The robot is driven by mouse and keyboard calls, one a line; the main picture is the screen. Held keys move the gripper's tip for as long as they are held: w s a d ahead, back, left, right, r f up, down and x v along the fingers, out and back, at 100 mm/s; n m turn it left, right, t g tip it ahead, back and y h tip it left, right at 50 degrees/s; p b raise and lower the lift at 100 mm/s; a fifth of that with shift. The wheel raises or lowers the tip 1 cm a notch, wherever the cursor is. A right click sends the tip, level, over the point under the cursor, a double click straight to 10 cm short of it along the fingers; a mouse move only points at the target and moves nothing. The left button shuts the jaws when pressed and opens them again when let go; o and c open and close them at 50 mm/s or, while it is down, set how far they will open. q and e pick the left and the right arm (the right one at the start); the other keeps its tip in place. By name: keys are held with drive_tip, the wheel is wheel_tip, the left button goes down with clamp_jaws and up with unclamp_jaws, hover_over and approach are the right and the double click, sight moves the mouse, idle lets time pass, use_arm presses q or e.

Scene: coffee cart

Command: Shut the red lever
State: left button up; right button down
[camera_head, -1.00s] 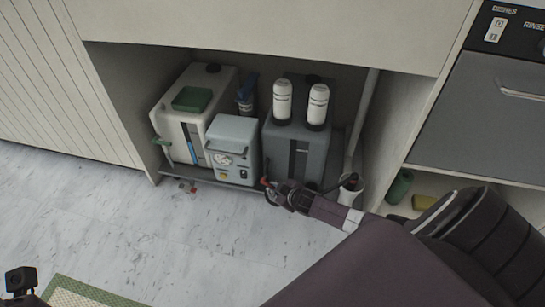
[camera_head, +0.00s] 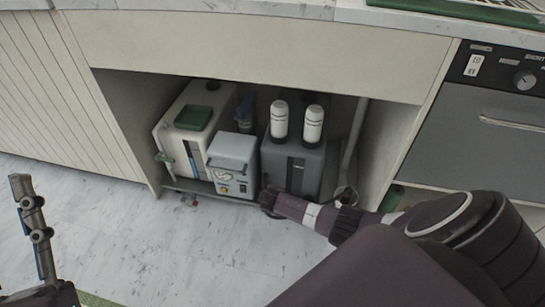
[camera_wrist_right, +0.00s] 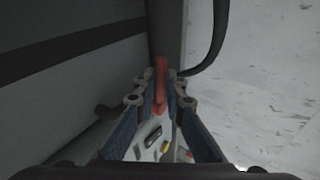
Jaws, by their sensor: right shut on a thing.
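The red lever (camera_wrist_right: 160,82) shows in the right wrist view, standing between my right gripper's fingertips (camera_wrist_right: 161,101) at the edge of a grey body. The right gripper is shut on it. In the head view this gripper (camera_head: 270,200) is low at the front of the dark grey tank (camera_head: 292,170) under the counter; the lever is hidden there by my own arm. My left gripper (camera_head: 33,225) shows at the left edge, above the floor, far from the lever; its jaw opening is unclear.
A small light-blue box (camera_head: 232,165) and a white tank (camera_head: 190,140) stand left of the grey tank on a low tray. A pipe (camera_head: 355,140) runs down on the right. A black hose (camera_wrist_right: 212,45) curves close beside the right gripper. The floor in front is clear.

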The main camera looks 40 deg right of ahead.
use_arm(q)
drive_tip(key=shift+w+f+g, duration=0.6)
drive_tip(key=shift+w+f, duration=0.05)
drive_tip(key=shift+f, duration=0.2)
use_arm(e)
drive_tip(key=shift+r+n+g+h, duration=0.25)
drive_tip(key=shift+n+g+h, duration=0.05)
drive_tip(key=shift+g+h, duration=0.35)
use_arm(q)
drive_tip(key=shift+d, duration=0.1)
use_arm(e)
drive_tip(key=c, duration=2.3)
unclamp_jaws()
drive_tip(key=shift+o, duration=0.2)
drive_tip(key=shift+r, duration=0.1)
drive_tip(key=shift+r, duration=0.1)
drive_tip(key=v, duration=1.1)
drive_tip(key=shift+a+r, duration=0.15)
drive_tip(key=shift+r, duration=0.2)
drive_tip(key=shift+s, duration=0.1)
